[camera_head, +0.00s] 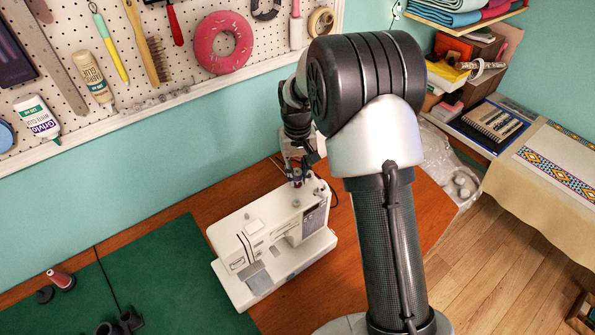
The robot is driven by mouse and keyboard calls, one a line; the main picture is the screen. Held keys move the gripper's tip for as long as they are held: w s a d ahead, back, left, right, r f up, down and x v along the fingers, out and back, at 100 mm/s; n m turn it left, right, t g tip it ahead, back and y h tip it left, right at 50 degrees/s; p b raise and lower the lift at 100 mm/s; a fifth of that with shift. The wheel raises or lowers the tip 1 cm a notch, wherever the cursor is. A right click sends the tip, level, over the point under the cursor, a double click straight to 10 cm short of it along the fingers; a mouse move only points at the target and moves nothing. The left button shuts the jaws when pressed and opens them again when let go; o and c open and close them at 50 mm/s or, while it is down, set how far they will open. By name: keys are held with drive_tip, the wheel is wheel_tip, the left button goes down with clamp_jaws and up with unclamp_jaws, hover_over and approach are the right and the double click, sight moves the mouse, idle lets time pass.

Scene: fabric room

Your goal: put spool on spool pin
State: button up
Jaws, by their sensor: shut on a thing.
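A white sewing machine (272,240) stands on the brown table. My gripper (302,165) points down over the back right of the machine's top. It is shut on a small, dark bluish spool (295,174). The spool is at or just above the machine's top, where the spool pin would be. The pin itself cannot be made out, and I cannot tell whether the spool is around it or above it. My arm hides part of the area behind the gripper.
A green cutting mat (150,280) covers the table's left side. A red spool (61,280) and dark round pieces (122,325) lie on it. A pegboard (150,50) with tools hangs behind. Shelves with fabric (460,10) are at the right.

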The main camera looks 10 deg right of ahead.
drive_tip(key=shift+f+b, duration=0.6)
drive_tip(key=shift+f, duration=0.6)
drive_tip(key=o, duration=0.8)
drive_tip(key=shift+r, duration=0.1)
wheel_tip(320, 180, up, 12)
drive_tip(key=shift+f, duration=0.1)
idle(0.6)
